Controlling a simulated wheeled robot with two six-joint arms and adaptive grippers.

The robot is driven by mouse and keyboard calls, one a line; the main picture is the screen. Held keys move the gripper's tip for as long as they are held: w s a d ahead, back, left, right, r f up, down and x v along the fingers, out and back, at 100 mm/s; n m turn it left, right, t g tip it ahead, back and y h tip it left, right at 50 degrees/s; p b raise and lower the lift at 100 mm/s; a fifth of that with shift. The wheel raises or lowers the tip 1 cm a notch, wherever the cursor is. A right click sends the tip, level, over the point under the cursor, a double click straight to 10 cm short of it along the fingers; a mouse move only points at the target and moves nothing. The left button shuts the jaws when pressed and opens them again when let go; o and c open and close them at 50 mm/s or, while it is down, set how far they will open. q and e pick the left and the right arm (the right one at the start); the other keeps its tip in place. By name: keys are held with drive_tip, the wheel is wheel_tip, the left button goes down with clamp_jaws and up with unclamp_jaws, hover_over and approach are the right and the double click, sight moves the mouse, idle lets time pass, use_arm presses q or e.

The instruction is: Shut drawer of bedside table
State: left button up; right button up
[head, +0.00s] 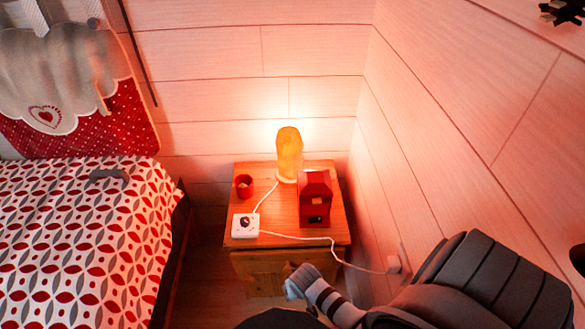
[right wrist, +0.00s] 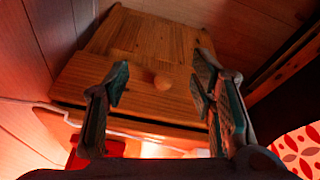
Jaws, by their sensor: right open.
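The wooden bedside table (head: 290,238) stands in the corner between bed and right wall. Its drawer front (head: 258,272) shows under the top's front edge, partly hidden by my right gripper (head: 297,275). The right wrist view, turned upside down, shows the drawer front (right wrist: 125,88) with a round wooden knob (right wrist: 162,81). There my right gripper (right wrist: 160,65) is open and empty, with its fingers apart on either side of the knob in the picture. Whether it touches the drawer, and how far the drawer stands out, I cannot tell. My left gripper is not in view.
On the tabletop are a lit lamp (head: 288,153), a red cup (head: 243,186), a red house-shaped object (head: 315,200) and a white box (head: 245,225). A white cable (head: 310,238) hangs over the front edge to the wall. The bed (head: 80,240) is at left.

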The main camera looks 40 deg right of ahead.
sight(288, 269)
drive_tip(key=w+d+r+m+b, duration=0.1)
drive_tip(key=w+r+m+b, duration=0.15)
drive_tip(key=w+b, duration=0.4)
drive_tip(key=shift+m+t+h, duration=0.25)
drive_tip(key=shift+t+h, duration=0.05)
drive_tip(key=shift+t, duration=0.1)
drive_tip(key=b+x, duration=0.4)
drive_tip(key=x, duration=0.5)
drive_tip(key=shift+f+b, duration=0.2)
drive_tip(key=shift+b, duration=0.2)
drive_tip(key=b+x, duration=0.2)
drive_tip(key=x, duration=0.1)
drive_tip(key=shift+w+d+f, duration=0.25)
drive_tip(key=shift+w+f, duration=0.05)
drive_tip(key=shift+f, duration=0.2)
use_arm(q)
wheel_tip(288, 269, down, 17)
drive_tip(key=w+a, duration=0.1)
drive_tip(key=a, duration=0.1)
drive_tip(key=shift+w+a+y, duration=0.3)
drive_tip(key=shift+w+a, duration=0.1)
use_arm(e)
clamp_jaws()
